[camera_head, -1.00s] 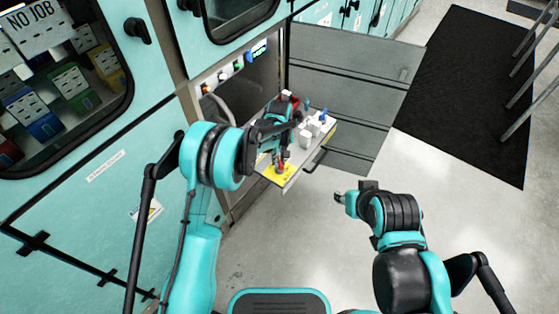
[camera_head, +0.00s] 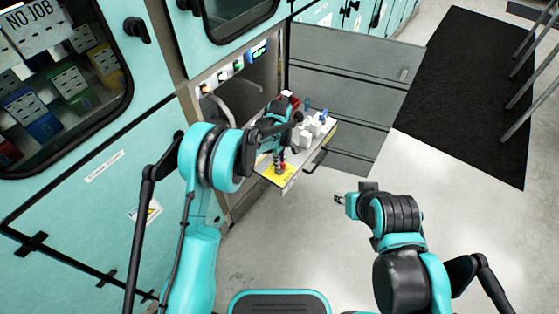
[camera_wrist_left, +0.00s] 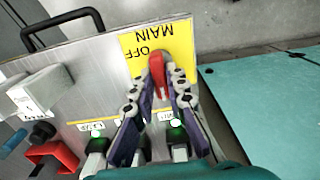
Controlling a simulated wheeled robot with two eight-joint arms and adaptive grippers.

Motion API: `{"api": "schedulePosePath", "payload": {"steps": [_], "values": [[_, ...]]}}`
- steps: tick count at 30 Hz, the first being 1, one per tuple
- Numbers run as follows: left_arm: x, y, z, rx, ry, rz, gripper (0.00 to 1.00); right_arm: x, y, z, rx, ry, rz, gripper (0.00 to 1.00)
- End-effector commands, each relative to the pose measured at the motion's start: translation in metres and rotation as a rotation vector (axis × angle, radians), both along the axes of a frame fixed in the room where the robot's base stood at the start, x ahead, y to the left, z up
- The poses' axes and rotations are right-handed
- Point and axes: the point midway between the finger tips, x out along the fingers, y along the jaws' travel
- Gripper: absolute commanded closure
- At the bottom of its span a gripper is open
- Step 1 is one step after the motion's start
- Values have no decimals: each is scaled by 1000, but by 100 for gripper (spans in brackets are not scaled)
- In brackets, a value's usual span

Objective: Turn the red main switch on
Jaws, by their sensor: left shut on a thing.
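The red main switch (camera_wrist_left: 158,70) sits on a yellow label plate (camera_wrist_left: 135,45) reading MAIN and OFF, upside down in the left wrist view. Its handle lies roughly upright in that picture, to the right of the word OFF. My left gripper (camera_wrist_left: 160,86) is shut on the lower part of the red handle, one finger on each side. In the head view the left gripper (camera_head: 279,160) is over the yellow plate (camera_head: 272,175) at the panel's near corner. My right gripper (camera_head: 338,198) hangs empty over the floor; its finger gap is too small to judge.
The grey panel (camera_wrist_left: 90,60) also carries a white block (camera_wrist_left: 42,90), a red part (camera_wrist_left: 52,158) and green-lit switches (camera_wrist_left: 176,135). A black handle (camera_wrist_left: 62,25) runs along its edge.

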Motion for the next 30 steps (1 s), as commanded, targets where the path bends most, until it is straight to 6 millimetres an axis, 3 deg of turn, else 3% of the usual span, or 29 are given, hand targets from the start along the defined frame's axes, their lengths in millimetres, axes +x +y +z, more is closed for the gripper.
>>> {"api": "schedulePosePath", "payload": {"steps": [8,9,11,23,30], "values": [[0,0,0,0,0,2,100,0,0,0,0,0,0,60],[0,0,0,0,0,2,81,0,0,0,0,0,0,60],[0,0,0,0,0,2,66,0,0,0,0,0,0,60],[0,0,7,0,0,1,66,0,0,0,0,0,0,60],[0,0,52,0,0,1,66,0,0,0,0,0,0,60]]}}
